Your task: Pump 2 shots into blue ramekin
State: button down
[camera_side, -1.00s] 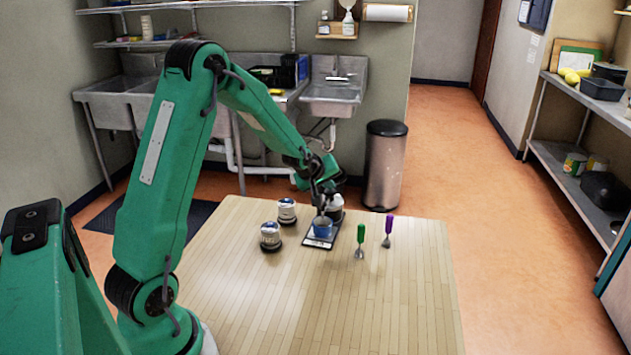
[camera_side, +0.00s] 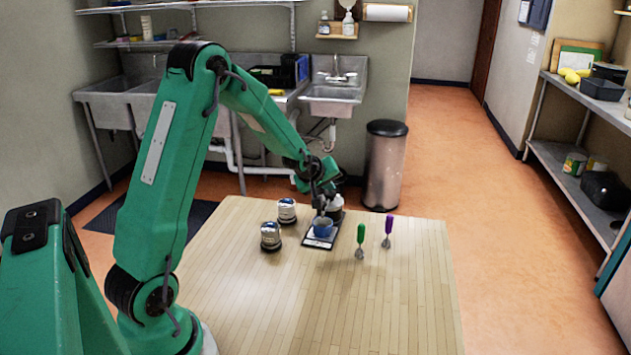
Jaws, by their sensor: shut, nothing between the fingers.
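The blue ramekin (camera_side: 322,227) stands upright on a dark flat scale-like tray (camera_side: 314,243) near the far side of the wooden table. A pump bottle (camera_side: 335,208) with a pale body and dark parts stands just behind the ramekin. My gripper (camera_side: 320,206) is shut and empty, pointing down over the ramekin and bottle area. It hides the top of the bottle, and I cannot tell whether it touches the pump head.
Two silver-and-dark jars (camera_side: 271,236) (camera_side: 287,211) stand left of the tray. A green-handled tool (camera_side: 361,240) and a purple-handled tool (camera_side: 387,231) stand to its right. The near part of the wooden table (camera_side: 330,310) is clear.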

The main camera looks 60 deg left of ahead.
jog(key=shift+r, duration=1.55)
jog(key=shift+r, duration=0.1)
jog(key=shift+r, duration=2.9)
notch_tip(320, 180, up, 3)
jog(key=shift+f, duration=0.1)
dwell(0.3)
jog(key=shift+f, duration=0.15)
send_over(328, 194)
jog(key=shift+f, duration=4.25)
